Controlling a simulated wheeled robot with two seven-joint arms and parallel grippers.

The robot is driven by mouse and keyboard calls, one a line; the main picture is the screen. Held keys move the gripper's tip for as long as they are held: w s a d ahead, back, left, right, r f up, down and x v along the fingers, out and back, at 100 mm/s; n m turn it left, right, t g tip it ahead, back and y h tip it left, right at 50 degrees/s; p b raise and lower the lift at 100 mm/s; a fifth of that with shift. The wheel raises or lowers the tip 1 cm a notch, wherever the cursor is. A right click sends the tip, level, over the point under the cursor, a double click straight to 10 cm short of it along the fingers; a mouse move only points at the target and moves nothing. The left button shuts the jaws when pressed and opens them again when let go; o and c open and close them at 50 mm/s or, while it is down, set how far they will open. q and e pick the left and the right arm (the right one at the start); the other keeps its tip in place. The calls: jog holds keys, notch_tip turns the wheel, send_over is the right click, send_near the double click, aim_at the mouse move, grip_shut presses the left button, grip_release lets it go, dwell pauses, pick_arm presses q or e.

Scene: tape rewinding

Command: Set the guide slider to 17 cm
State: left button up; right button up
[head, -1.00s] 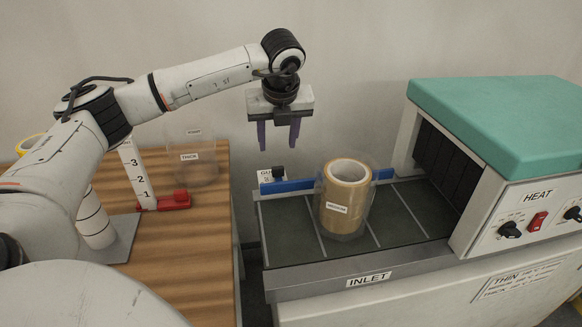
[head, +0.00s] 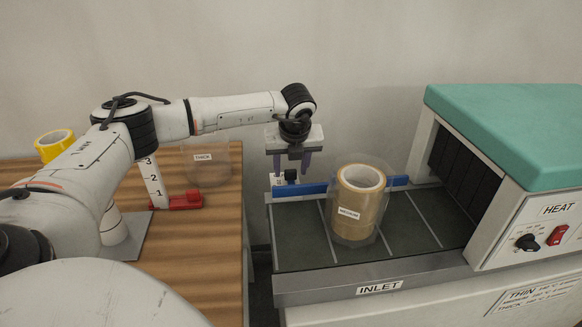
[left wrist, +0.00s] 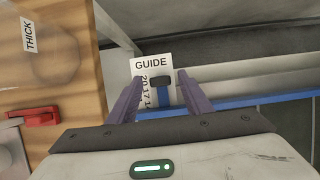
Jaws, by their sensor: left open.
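In the head view the knob (head: 290,175) shows at the left end of the blue guide rail (head: 312,189). The rail also runs to the right in the left wrist view (left wrist: 230,102). My left gripper (head: 291,172) is open, with its purple fingers on either side of the knob. In the left wrist view the gripper (left wrist: 154,78) shows a gap on both sides of the knob. Contact cannot be told.
A brown tape roll (head: 359,202) in a clear sleeve stands on the grey inlet belt (head: 300,238). The green-topped heater (head: 520,130) is on the right. A wooden table (head: 215,235) on the left holds a red-based gauge (head: 187,201) and a yellow roll (head: 55,145).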

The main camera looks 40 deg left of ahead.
pick_arm(q)
grip_shut()
jog(key=shift+s+d, duration=0.7)
jog(key=shift+d, duration=0.25)
jog(key=shift+s+d, duration=0.1)
jog(key=shift+s, duration=0.1)
grip_release()
jog(key=shift+w, duration=0.1)
jog(key=v, duration=1)
jog(key=shift+r, duration=0.2)
